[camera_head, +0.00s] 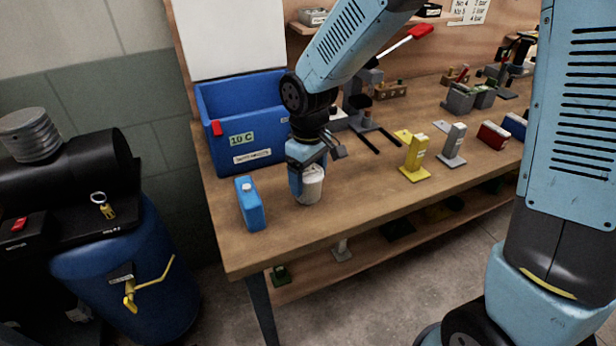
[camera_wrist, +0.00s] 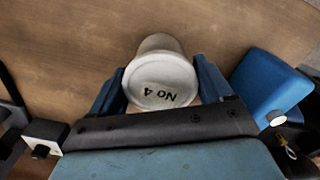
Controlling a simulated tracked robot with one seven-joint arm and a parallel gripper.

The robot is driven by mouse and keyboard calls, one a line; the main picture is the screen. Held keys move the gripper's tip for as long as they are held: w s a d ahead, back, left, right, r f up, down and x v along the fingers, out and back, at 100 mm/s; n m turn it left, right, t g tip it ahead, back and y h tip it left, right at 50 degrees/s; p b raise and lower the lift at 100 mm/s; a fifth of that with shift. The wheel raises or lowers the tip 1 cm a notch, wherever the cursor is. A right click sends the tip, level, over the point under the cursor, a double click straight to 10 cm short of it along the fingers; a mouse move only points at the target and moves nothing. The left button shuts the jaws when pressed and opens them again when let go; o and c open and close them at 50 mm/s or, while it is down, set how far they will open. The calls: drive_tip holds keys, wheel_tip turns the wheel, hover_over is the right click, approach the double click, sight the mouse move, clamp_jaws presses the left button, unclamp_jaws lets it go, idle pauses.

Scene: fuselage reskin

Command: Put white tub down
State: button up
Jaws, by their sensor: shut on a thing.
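The white tub (camera_head: 312,187) is a small round pot at the front left of the workbench. In the wrist view its lid (camera_wrist: 160,82) reads "No 4". My gripper (camera_head: 305,178) comes down from above, with a blue finger on each side of the tub; it also shows in the wrist view (camera_wrist: 162,88). It is shut on the tub. The tub looks upright and is at or very close to the bench top (camera_head: 340,215); I cannot tell whether its base touches.
A blue bottle (camera_head: 250,204) stands just left of the tub, also in the wrist view (camera_wrist: 268,88). A blue bin (camera_head: 240,130) is behind. Yellow (camera_head: 413,157) and grey (camera_head: 453,145) stands are to the right. Bench between the tub and yellow stand is clear.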

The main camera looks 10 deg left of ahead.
sight(309, 172)
drive_tip(key=shift+f, duration=0.35)
drive_tip(key=shift+f, duration=0.1)
drive_tip(key=o, duration=1.1)
wheel_tip(309, 172, up, 12)
